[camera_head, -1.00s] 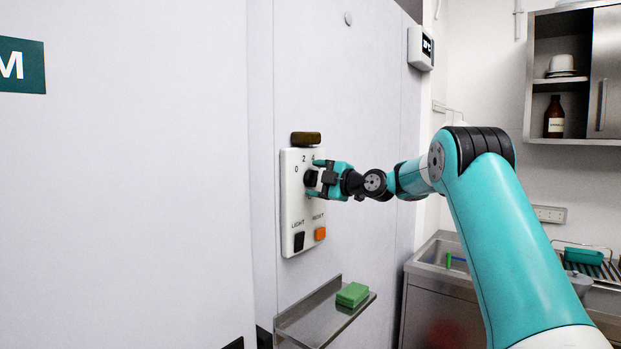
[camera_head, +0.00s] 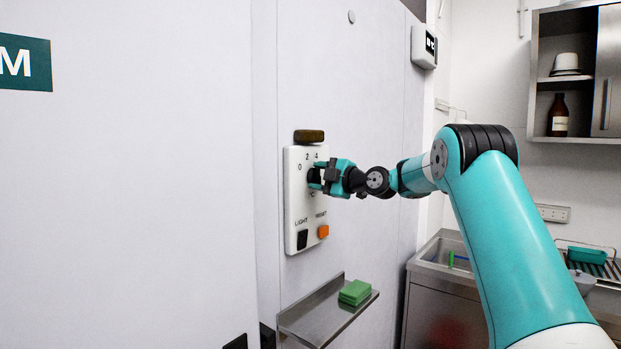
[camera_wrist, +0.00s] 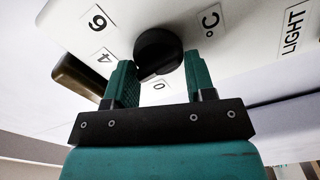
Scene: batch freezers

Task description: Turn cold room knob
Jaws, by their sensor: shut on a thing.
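The cold room knob is a round black dial on a white control panel (camera_head: 295,215) on the wall; it shows clearly in the wrist view (camera_wrist: 159,50). The wrist view shows the gripper (camera_wrist: 160,80) shut on the knob. The knob's pointer is partly hidden, so its exact setting is unclear.
The black LIGHT switch (camera_head: 302,239) and orange RESET button (camera_head: 323,231) sit lower on the panel. A dark brown block (camera_head: 309,136) is just above it. A metal shelf (camera_head: 312,318) holding green pads (camera_head: 355,292) juts out below. A sink counter (camera_head: 428,262) stands right.

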